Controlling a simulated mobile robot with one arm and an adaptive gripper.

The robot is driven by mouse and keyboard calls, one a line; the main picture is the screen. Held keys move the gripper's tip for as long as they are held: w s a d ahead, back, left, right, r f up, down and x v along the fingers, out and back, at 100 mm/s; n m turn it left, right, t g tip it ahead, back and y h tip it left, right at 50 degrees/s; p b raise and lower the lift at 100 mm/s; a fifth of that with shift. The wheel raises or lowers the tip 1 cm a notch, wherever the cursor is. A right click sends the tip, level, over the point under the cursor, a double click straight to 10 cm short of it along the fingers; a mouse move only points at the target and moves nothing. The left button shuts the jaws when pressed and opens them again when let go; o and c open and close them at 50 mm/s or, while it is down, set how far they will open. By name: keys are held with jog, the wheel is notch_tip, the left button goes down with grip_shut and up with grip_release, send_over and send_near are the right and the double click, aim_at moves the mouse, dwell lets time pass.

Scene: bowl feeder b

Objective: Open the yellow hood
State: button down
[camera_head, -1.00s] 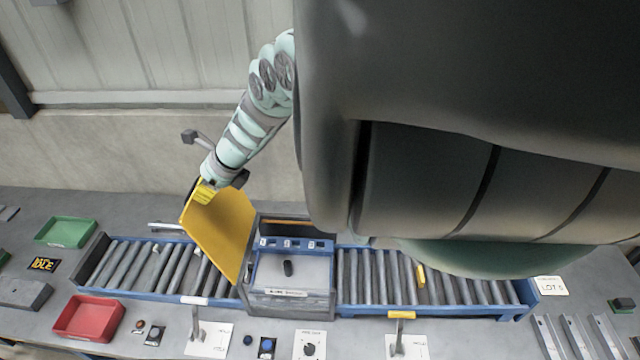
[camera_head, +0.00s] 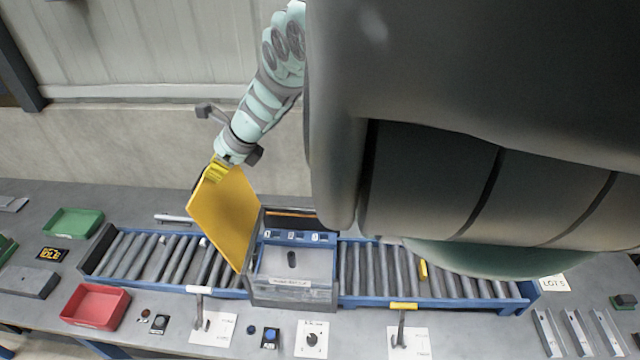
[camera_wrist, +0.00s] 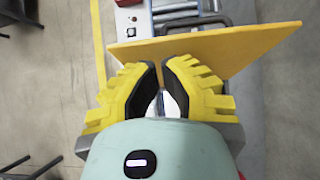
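The yellow hood (camera_head: 226,215) is a flat panel raised steeply at the left side of the grey box (camera_head: 292,265) on the conveyor. The box top is uncovered and shows a dark knob. My gripper (camera_head: 215,174) is at the hood's upper edge. In the wrist view my gripper's yellow ribbed fingers (camera_wrist: 161,68) have their tips close together against the hood (camera_wrist: 205,48), with a narrow gap between the dark pads. I cannot tell whether they pinch its edge or only touch it.
Roller conveyors run left (camera_head: 150,258) and right (camera_head: 440,275) of the box. A red tray (camera_head: 70,317), a green tray (camera_head: 50,226), levers, buttons and a dial plate (camera_head: 312,340) lie around. A wall stands behind. My own dark body hides the upper right.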

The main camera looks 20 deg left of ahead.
jog(key=a+r, duration=0.3)
jog(key=r, duration=0.3)
jog(key=shift+s+a+b, duration=0.3)
jog(key=shift+s+a, duration=0.1)
jog(key=shift+s, duration=0.05)
